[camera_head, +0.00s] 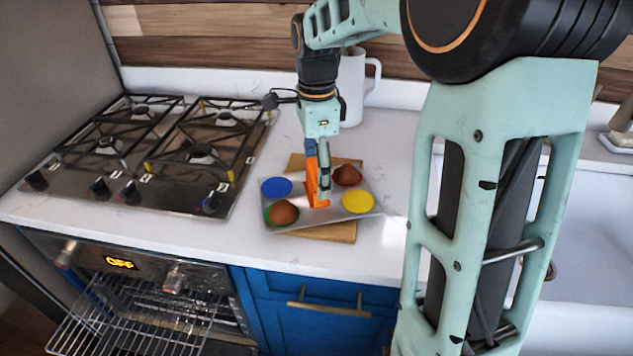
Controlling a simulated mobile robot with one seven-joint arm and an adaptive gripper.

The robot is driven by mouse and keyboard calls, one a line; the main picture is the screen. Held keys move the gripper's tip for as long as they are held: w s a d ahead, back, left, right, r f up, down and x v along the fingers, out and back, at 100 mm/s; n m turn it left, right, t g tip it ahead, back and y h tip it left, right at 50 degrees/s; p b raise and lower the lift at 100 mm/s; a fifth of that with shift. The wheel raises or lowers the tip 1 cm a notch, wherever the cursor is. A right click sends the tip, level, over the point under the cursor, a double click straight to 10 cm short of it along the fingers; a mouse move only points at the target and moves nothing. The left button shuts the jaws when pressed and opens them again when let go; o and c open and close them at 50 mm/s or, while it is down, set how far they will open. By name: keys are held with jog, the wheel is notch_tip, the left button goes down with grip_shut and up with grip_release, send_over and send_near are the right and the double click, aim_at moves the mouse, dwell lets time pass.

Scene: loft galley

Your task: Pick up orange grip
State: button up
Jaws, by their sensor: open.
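The orange grip (312,188) stands out as a bright orange upright piece over the middle of a metal tray, with a small orange foot towards the right. A blue part shows just above it. My gripper (321,182) points down at the tray, right at the orange grip. It is open, and a dark, pale-green-edged finger shows just right of the orange. The other finger is hard to make out. I cannot tell whether the gripper touches the orange grip.
The metal tray (335,218) lies on a wooden board (335,233). A white jug (352,85) stands behind. A gas hob (150,150) is left; the oven is open below.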

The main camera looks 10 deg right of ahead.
aim_at(316, 167)
jog(key=shift+f, duration=0.45)
jog(key=c, duration=1.2)
jog(key=shift+c, duration=0.2)
jog(key=shift+r, duration=0.1)
notch_tip(316, 167, up, 18)
jog(key=p, duration=0.2)
